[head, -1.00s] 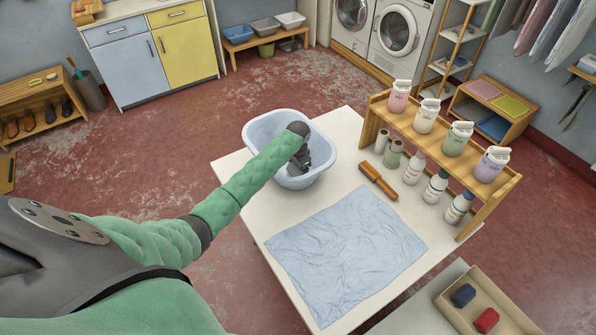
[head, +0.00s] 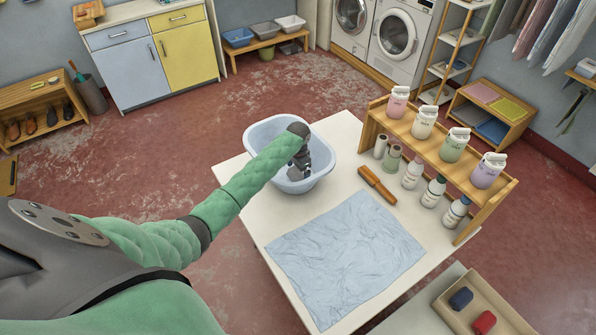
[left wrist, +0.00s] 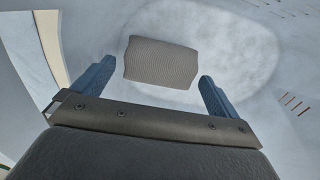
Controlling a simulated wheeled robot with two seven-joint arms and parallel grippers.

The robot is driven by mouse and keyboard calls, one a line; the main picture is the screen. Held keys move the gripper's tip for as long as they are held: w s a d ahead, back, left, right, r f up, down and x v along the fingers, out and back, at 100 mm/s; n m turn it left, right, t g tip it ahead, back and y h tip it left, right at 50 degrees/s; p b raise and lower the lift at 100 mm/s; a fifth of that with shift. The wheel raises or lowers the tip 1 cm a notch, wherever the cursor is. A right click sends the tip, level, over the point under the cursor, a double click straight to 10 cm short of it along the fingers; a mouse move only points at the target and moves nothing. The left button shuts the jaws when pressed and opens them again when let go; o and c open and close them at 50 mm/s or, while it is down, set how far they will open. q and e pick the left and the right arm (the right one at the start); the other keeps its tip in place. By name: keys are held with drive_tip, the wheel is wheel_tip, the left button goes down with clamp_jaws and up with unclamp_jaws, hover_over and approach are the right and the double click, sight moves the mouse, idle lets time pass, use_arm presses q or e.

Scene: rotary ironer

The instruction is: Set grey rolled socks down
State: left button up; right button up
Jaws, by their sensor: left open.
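The grey rolled socks (left wrist: 161,62), a ribbed grey bundle, lie on the floor of the pale blue basin (left wrist: 245,45) in the left wrist view. My left gripper (left wrist: 156,74) is open, with its two blue fingers apart and the socks ahead of and between their tips. I see no finger pressing on the socks. In the head view my left gripper (head: 299,172) reaches down into the basin (head: 262,132) on the white table; the socks cannot be made out there. My right gripper is in neither current view.
A light blue cloth (head: 345,258) lies flat on the table in front of the basin. A tray (head: 455,318) holds a blue and a red bundle.

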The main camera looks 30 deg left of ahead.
sight(298, 172)
use_arm(q)
wheel_tip(298, 172, up, 10)
idle(0.4)
drive_tip(key=shift+f, duration=0.1)
